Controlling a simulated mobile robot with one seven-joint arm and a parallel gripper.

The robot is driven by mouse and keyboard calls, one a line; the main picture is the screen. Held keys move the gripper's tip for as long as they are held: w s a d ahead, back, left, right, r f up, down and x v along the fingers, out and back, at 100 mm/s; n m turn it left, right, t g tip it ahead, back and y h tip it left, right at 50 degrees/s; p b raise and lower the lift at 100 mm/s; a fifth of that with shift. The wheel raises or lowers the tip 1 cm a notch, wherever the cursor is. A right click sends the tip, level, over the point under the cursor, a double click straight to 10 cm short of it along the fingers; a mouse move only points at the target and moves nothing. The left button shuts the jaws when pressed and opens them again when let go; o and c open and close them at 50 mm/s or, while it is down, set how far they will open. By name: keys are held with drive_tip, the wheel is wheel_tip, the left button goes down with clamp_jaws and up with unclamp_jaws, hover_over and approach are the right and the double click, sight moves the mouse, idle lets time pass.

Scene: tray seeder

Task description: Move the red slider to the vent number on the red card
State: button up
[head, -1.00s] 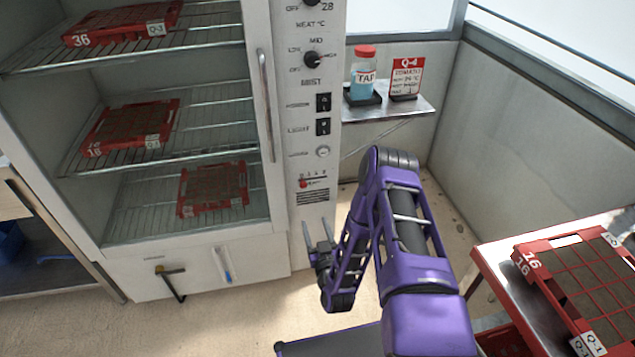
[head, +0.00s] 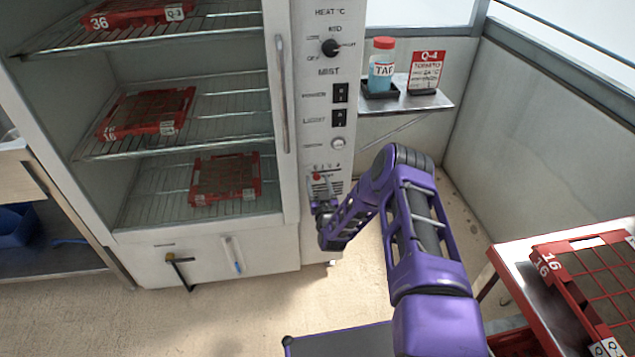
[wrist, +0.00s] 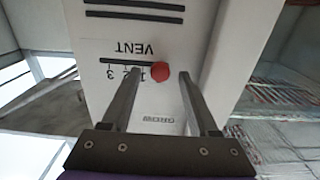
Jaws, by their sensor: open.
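The red slider (head: 316,177) is a small round knob on the vent scale, low on the cabinet's white control panel. In the wrist view the red slider (wrist: 160,73) sits at the right end of its slot, under upside-down "VENT" lettering. The scale digits lie to its left. In the head view my gripper (head: 321,187) is at the slider's height. The red card (head: 427,72) reads "Q-4 TOMATO"; its vent line is too small to read.
The card stands on a small wall shelf (head: 437,103) beside a red-capped bottle (head: 382,64). The open cabinet with wire racks and red trays (head: 226,180) is left of the panel. A table with a red tray (head: 560,273) is at the lower right.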

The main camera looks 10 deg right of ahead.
drive_tip(key=shift+w, duration=0.6)
clamp_jaws()
idle(1.1)
